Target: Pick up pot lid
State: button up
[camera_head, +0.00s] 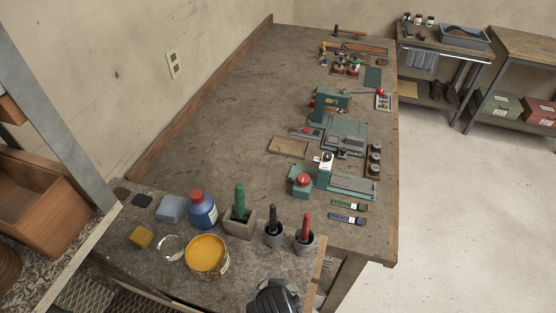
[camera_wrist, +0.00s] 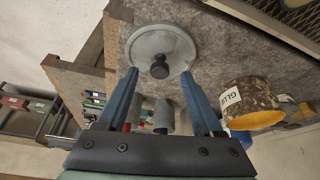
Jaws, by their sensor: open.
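The pot lid (camera_wrist: 148,43) is a round grey disc with a dark knob (camera_wrist: 160,68), lying flat on the bench near its corner in the wrist view. My gripper (camera_wrist: 160,74) is open, and its two blue fingers point at the lid with the knob between their tips in the picture. I cannot tell whether the fingers touch the lid; nothing is held. The glue pot (camera_wrist: 251,97), with a label and yellow contents, stands to the right; it also shows in the head view (camera_head: 207,254). In the head view the lid is hidden, apparently behind my dark wrist part at the bottom.
In the head view, red-handled (camera_head: 306,231) and black-handled (camera_head: 273,229) tools stand in grey cups, beside a green-handled tool in a block (camera_head: 239,222). A blue bottle (camera_head: 202,210) and yellow block (camera_head: 141,237) are farther left. The bench's middle left (camera_head: 210,130) is clear.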

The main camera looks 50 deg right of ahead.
jog(key=shift+x, duration=0.85)
grip_shut()
